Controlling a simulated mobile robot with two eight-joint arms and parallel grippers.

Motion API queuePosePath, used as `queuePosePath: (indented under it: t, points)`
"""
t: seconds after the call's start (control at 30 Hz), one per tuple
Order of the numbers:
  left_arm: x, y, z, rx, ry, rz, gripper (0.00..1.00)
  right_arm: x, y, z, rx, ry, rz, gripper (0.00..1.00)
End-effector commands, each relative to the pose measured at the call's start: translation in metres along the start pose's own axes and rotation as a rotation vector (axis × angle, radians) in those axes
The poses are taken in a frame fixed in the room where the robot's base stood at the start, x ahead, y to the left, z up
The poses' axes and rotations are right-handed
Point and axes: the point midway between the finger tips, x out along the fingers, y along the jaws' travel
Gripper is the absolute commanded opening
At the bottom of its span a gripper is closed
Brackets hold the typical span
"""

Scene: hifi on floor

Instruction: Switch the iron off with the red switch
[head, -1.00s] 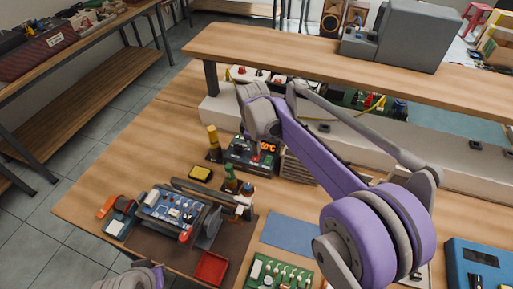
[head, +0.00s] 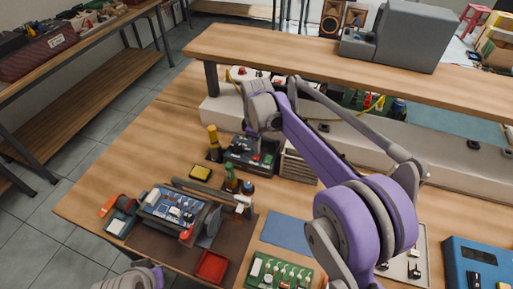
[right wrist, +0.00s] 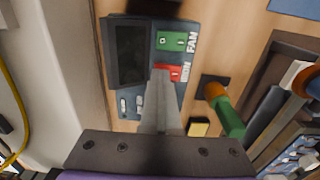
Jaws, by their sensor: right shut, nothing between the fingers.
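The dark station (head: 240,155) stands on the bench below the shelf. In the right wrist view its panel holds a dark display (right wrist: 131,52), a green switch (right wrist: 171,41) beside the word FAN, and a red switch (right wrist: 172,73) beside lettering that is partly covered. My right gripper (right wrist: 160,76) is shut and empty. Its fingertips are at the red switch and overlap its edge in that view; I cannot tell whether they touch it. In the head view my right gripper (head: 255,148) reaches down over the station's panel. My left gripper's fingers are not visible.
A green-handled upright tool (head: 231,178) and a yellow-handled one (head: 213,137) stand close to the station. A yellow sponge (head: 201,172) lies left of it. A circuit board in a holder (head: 172,208) and a red tray (head: 211,267) are nearer. The bench's left side is clear.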

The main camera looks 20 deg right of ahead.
Motion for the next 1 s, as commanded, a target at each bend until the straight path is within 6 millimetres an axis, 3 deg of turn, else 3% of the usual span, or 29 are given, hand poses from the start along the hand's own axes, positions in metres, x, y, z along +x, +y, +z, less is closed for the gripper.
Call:
queuePosePath:
  t: [0.03,0.3,0.67,0.77,1.0]
  points:
    - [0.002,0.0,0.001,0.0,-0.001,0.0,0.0,0.009,-0.003,0.002,0.001,-0.005,-0.005,0.0]
    - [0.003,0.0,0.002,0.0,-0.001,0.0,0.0,0.007,-0.017,0.001,0.001,-0.004,-0.012,0.0]
    - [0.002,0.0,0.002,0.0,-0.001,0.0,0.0,0.004,-0.02,-0.002,-0.004,-0.001,-0.014,0.0]
    - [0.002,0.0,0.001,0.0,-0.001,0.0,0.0,-0.007,-0.019,-0.002,-0.004,0.001,-0.011,0.0]
    - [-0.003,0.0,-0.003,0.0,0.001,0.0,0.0,-0.058,-0.013,0.0,0.001,0.003,0.005,0.0]
